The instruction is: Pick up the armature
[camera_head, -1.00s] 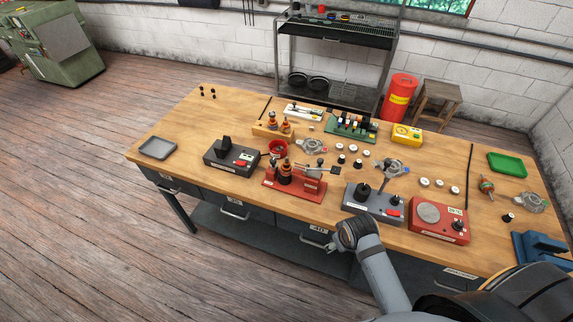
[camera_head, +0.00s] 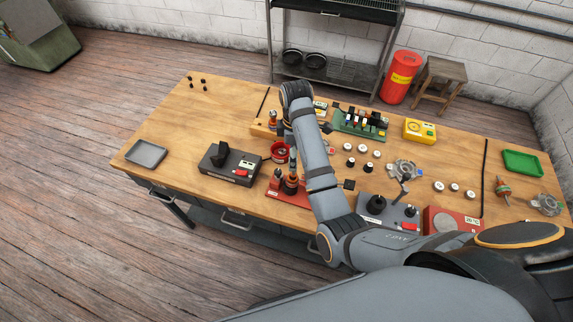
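An upright copper-and-dark armature (camera_head: 272,119) stands on a wooden block (camera_head: 259,131) at the back of the workbench. A second one seen there earlier is now hidden behind my arm. A similar copper-coloured part (camera_head: 291,181) stands in the red fixture (camera_head: 277,192) near the front edge. My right arm reaches in from the lower right. Its gripper (camera_head: 284,143) points down beside the wooden block and near the red bowl (camera_head: 280,152). The fingers are too small and covered to show whether they are open or hold anything. My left gripper is not in view.
A black-grey tester (camera_head: 230,165) and a grey tray (camera_head: 146,153) stand on the left. A green rack (camera_head: 360,124), yellow meter (camera_head: 419,130), grey fixture (camera_head: 388,209) and red unit (camera_head: 447,220) stand to the right. The back left bench is mostly clear.

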